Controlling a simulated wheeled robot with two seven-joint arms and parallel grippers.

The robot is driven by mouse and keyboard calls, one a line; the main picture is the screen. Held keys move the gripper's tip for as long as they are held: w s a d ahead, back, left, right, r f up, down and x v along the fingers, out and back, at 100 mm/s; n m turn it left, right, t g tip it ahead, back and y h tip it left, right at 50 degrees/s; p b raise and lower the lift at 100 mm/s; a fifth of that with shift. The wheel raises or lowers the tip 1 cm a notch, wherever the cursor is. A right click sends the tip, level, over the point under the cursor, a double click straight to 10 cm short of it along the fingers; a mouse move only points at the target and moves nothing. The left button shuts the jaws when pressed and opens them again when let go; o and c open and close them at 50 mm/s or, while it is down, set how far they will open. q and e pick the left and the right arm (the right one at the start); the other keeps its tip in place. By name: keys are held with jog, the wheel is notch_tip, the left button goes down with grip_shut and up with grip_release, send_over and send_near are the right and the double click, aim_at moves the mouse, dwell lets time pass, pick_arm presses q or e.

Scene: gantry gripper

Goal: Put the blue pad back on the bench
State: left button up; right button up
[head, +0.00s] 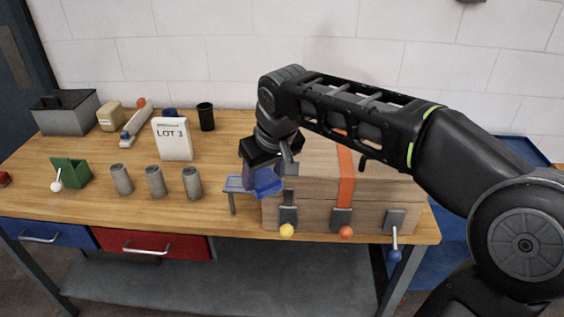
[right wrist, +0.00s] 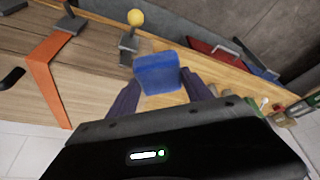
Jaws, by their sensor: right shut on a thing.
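The blue pad (head: 267,188) is held by my right gripper (head: 262,178), beside the left end of the wooden chest. In the right wrist view the blue pad (right wrist: 158,72) sits between the fingertips, and the gripper (right wrist: 158,88) is shut on it. Its underside is hidden, so I cannot tell whether it touches anything below. The wooden bench (head: 95,207) lies below, with bare wood to the left of the pad. My left gripper is not in view.
The wooden chest (head: 315,212) with an orange strap is close on the right. Several grey cylinders (head: 155,181), a LOT 3 card (head: 173,140) and a green bin (head: 72,172) stand left.

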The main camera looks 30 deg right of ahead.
jog(key=w+a+f, duration=0.5)
jog(key=a+f, duration=0.4)
jog(key=f, duration=0.3)
jog(key=shift+w+a+f, duration=0.15)
jog(key=shift+a+f, duration=0.1)
jog(key=shift+f, duration=0.15)
